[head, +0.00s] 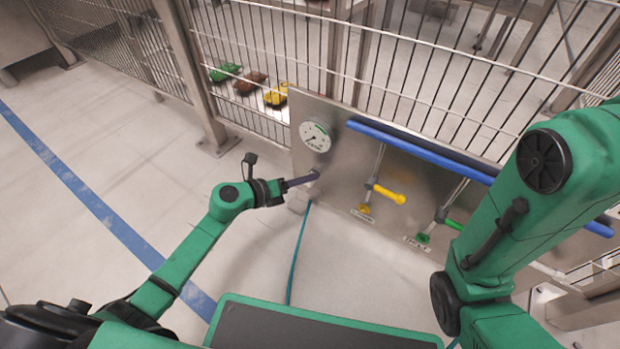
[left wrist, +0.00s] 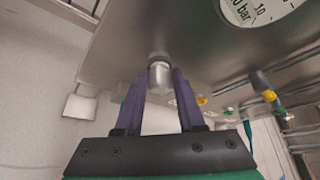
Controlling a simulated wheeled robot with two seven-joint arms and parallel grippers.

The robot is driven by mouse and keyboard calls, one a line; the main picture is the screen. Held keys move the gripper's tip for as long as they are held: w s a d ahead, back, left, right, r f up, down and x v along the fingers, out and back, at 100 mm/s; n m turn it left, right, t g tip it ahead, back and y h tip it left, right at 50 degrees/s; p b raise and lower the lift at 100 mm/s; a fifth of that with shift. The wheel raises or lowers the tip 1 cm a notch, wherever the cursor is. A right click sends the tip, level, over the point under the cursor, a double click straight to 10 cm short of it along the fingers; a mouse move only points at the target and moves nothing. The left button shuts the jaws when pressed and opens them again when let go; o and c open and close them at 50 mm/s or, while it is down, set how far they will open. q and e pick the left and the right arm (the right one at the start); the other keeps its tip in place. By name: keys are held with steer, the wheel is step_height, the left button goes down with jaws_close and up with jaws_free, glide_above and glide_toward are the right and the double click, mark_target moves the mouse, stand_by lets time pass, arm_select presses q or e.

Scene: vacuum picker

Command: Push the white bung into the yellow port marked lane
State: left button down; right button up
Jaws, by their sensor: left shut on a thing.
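My left gripper (head: 305,180) is at the lower left part of the steel panel, below the round gauge. In the left wrist view, its two purple fingers (left wrist: 160,88) are shut on the white bung (left wrist: 159,76), a small pale cylinder. A darker grey ring shows at the bung's far end, close to the panel; I cannot tell whether it touches. In the head view the fingers hide the bung. The yellow port (head: 364,209) is low on the panel, right of the gripper and apart from it, with a label too small to read. My right gripper is out of view.
The steel panel (head: 335,150) carries a gauge (head: 315,136), a yellow-handled valve (head: 389,194), a green port (head: 422,238) and a blue rail (head: 420,150). A teal hose (head: 299,255) hangs below. A wire fence (head: 262,45) stands behind. Open floor lies left.

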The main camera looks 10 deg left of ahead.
arm_select(q)
steer(key=s, duration=0.1)
steer(key=s+a, duration=0.1)
steer(key=s, duration=0.1)
steer(key=s+a+p, duration=0.1)
steer(key=shift+s, duration=0.3)
stand_by(0.5)
stand_by(0.4)
